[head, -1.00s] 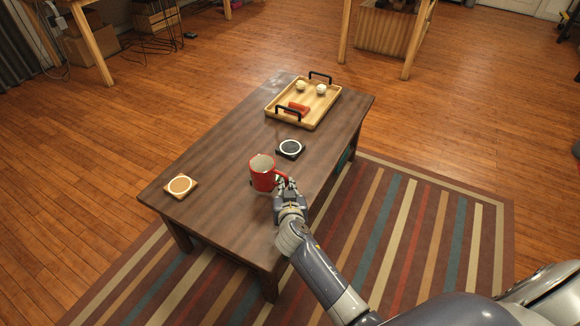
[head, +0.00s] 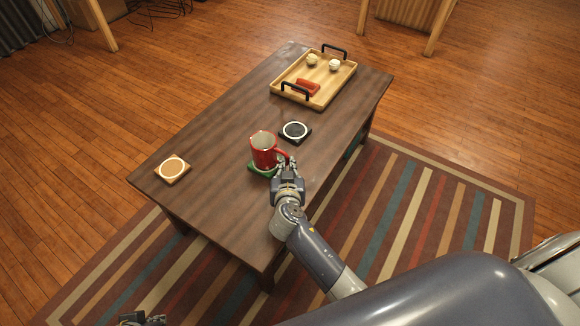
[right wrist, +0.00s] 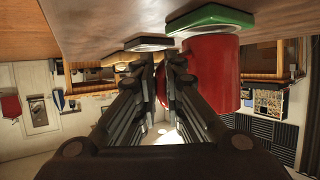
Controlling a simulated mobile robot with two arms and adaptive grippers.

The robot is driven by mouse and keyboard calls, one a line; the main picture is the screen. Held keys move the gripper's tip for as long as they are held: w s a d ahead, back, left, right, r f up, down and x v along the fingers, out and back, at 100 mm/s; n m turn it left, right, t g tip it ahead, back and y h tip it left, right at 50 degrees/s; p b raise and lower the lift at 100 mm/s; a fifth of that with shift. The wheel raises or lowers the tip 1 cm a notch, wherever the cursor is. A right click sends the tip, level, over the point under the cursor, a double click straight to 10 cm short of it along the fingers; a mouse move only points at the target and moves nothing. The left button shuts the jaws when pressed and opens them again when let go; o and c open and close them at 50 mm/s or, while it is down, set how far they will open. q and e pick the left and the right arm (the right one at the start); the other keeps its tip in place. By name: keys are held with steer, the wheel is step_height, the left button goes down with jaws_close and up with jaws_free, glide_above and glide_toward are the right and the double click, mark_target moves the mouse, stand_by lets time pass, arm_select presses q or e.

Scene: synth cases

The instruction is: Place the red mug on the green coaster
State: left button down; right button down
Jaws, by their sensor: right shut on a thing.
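The coaster's green edge shows under the mug's base. My right gripper (head: 286,166) is shut on the mug's handle, on the mug's near right side. In the right wrist view, which is upside down, the mug (right wrist: 212,75) meets or nearly meets the green coaster (right wrist: 210,17); I cannot tell if a thin gap is left. A small part of my left gripper (head: 142,319) shows at the bottom edge, mostly out of frame.
A black coaster with a white ring (head: 295,131) lies just behind the mug. A tan coaster (head: 173,169) lies at the table's left end. A wooden tray (head: 322,95) with black handles holds two pale round things and a red thing. The wooden table (head: 215,125) is otherwise clear.

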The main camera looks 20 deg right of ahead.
steer(key=shift+w+d+f, duration=0.1)
steer(key=shift+w+f, duration=0.05)
steer(key=shift+f, duration=0.2)
arm_select(q)
steer(key=shift+w+d+f, duration=0.2)
steer(key=shift+w+d, duration=0.05)
arm_select(e)
steer(key=shift+r, duration=0.1)
arm_select(q)
steer(key=shift+w, duration=0.45)
arm_select(e)
steer(key=c, duration=1.7)
jaws_free()
arm_select(q)
steer(key=shift+w+d+t, duration=0.1)
steer(key=shift+w+t, duration=0.05)
steer(key=shift+t, duration=0.15)
steer(key=shift+r, duration=0.1)
